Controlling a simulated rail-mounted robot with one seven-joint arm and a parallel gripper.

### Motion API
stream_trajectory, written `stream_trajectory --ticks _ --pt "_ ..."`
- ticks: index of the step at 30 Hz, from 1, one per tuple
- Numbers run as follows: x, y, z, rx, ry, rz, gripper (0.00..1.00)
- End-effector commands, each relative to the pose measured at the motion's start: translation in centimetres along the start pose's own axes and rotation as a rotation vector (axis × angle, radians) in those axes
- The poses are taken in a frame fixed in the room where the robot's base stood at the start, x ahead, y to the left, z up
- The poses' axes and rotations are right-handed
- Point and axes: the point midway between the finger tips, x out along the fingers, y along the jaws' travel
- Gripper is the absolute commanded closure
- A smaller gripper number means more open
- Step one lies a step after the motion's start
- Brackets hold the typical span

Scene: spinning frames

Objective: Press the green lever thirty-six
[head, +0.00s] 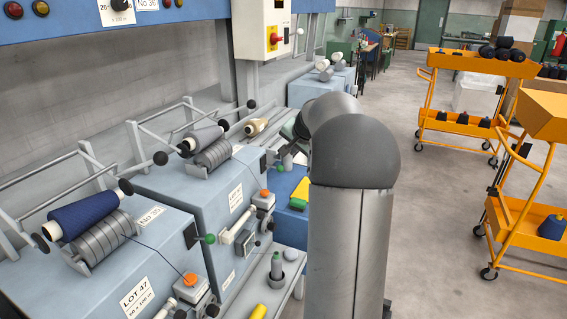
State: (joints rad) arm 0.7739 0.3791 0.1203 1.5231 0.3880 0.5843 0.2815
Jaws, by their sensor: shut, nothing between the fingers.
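A lever with a green ball knob (280,168) sticks out from a dark plate on the side of the middle blue machine (190,200). A second lever with a green knob (209,239) is on the near blue machine (80,285), whose small plate seems to read No 35. A plate reading No 36 (147,4) is on the blue panel above. My gripper (285,150) is a dark shape beyond my grey arm, just above the farther green knob in the picture. It is shut and empty, partly hidden by the arm. I cannot tell whether it touches the knob.
Yellow carts (470,65) stand at right. Floor between is clear.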

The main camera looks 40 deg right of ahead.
Motion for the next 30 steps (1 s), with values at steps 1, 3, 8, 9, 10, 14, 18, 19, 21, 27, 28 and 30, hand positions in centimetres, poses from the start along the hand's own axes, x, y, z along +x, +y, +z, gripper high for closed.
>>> stream_trajectory --ticks 1,3,8,9,10,14,18,19,21,27,28,30 --pt "-0.4 0.1 -0.1 -0.002 -0.008 0.005 1.0" --pt "-0.5 0.2 0.0 -0.004 -0.017 0.009 1.0" --pt "-0.5 0.2 0.0 -0.004 -0.018 0.009 1.0" --pt "-0.5 0.2 0.0 -0.004 -0.018 0.009 1.0" --pt "-0.5 0.2 0.0 -0.004 -0.018 0.009 1.0" --pt "-0.2 0.2 0.1 -0.004 -0.019 0.009 1.0" --pt "1.3 0.2 0.1 -0.003 -0.02 0.009 1.0" --pt "1.8 0.2 0.1 -0.003 -0.021 0.01 1.0" --pt "3.2 0.2 0.2 -0.003 -0.022 0.01 1.0" --pt "7.5 0.2 0.2 -0.004 -0.02 0.009 1.0" --pt "8.2 0.2 0.2 -0.004 -0.021 0.01 1.0" --pt "9.5 0.2 0.2 -0.004 -0.02 0.009 1.0"
